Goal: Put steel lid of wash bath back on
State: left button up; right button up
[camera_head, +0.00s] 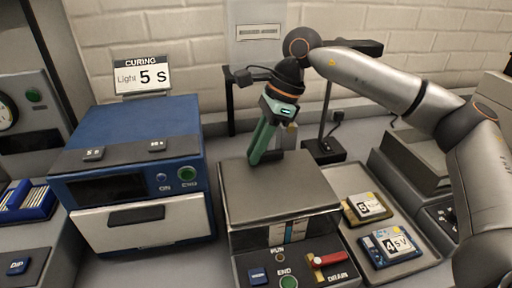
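The wash bath (249,241) stands in the middle foreground, with a small window and striped marks on its front. Its steel lid (285,187) is a flat grey plate covering the top of the bath. Whether it is fully seated cannot be told. My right gripper (256,160) reaches in from the right and points down at the lid's back edge. Its green fingers look close together, and I cannot tell whether anything is between them. A lid handle is not clearly seen. My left gripper is out of view.
A blue curing unit (140,140) stands left of the bath, under a "CURING Light 5 S" sign (142,76). A tray (411,266) at right holds two labelled pieces (388,247). The bath's front panel has a red drain lever (327,260). A brick wall closes the back.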

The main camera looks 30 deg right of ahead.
jog(key=o, duration=0.4)
jog(key=shift+o, duration=0.2)
jog(key=shift+r, duration=0.1)
jog(key=shift+r+p, duration=0.25)
jog(key=shift+p, duration=0.05)
jog(key=v, duration=1.1)
jog(key=shift+d+r, duration=0.25)
jog(key=shift+r, duration=0.1)
jog(key=shift+s+r+p, duration=0.1)
jog(key=shift+p, duration=0.25)
